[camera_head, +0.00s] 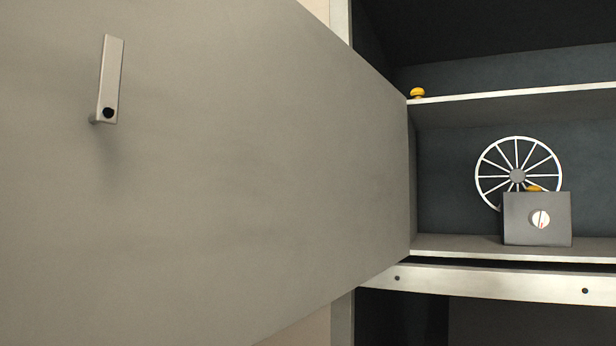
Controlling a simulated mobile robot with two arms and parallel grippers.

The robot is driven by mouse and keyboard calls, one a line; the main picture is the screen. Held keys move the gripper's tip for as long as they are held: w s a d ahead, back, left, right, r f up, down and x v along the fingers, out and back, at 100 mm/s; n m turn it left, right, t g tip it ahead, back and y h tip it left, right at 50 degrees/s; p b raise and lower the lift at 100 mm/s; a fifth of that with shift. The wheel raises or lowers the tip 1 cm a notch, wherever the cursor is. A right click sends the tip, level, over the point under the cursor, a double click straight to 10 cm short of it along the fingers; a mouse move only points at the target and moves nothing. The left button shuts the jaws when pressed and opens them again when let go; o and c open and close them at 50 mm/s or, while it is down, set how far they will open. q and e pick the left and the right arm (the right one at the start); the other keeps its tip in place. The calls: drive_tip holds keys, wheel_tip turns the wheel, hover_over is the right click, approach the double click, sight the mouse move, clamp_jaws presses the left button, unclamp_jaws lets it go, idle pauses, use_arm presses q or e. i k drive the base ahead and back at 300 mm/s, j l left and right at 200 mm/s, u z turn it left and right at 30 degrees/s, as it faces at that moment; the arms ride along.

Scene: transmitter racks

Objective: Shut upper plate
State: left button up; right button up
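The upper plate (260,170) is a large flat grey door panel. It stands swung open and fills the left and middle of the head view. Its hinge side meets the cabinet opening near the middle of the picture. A light metal handle (111,78) with a dark round spot at its lower end sits near the plate's upper left. The plate's left and top edges run out of the picture. Neither of my grippers shows in this view.
The open cabinet has a middle shelf (520,94) with a yellow knob (417,92). Below are a white spoked wheel (517,153) and a grey box (537,225) with a white dial. A pale crossbar (490,282) runs under this compartment, with a dark opening below.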

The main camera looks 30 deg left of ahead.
sight(252, 175)
drive_tip(key=j+z, duration=0.1)
drive_tip(key=j, duration=0.4)
drive_tip(key=k+j+z, duration=0.15)
drive_tip(key=j, duration=0.35)
drive_tip(key=j+z, duration=0.1)
drive_tip(key=j, duration=0.4)
drive_tip(key=k, duration=0.05)
